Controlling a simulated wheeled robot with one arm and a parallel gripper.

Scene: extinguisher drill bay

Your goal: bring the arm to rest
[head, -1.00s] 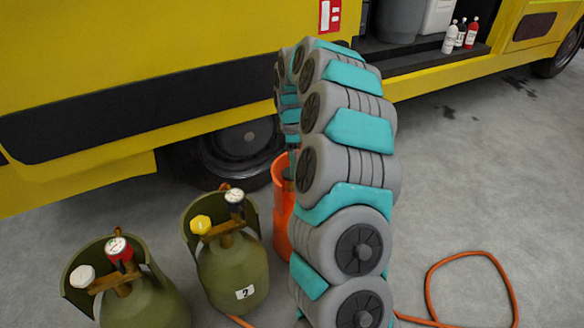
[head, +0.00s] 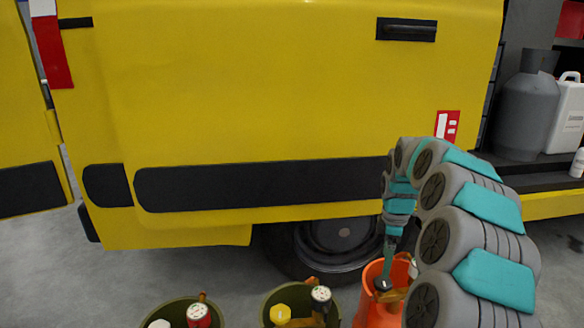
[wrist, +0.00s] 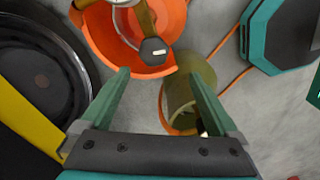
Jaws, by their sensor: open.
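My gripper (wrist: 152,74) is open in the wrist view, with nothing between its two green fingers. Beyond the fingertips is an orange cylinder (wrist: 97,38) with a dark knob (wrist: 154,50) inside its collar. In the head view my arm arches over on the right and its far end points down at the orange cylinder (head: 368,310). My gripper (head: 387,272) is small there, just above the cylinder's top. I cannot tell from these views whether it touches the knob.
Two olive cylinders, one with a red-rimmed gauge (head: 199,315) and one with a yellow knob (head: 280,314), stand left of the orange one. A yellow truck (head: 300,100) with a wheel (head: 338,242) stands close behind. Its open bay holds a grey cylinder (head: 527,105) and a white jug (head: 566,115).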

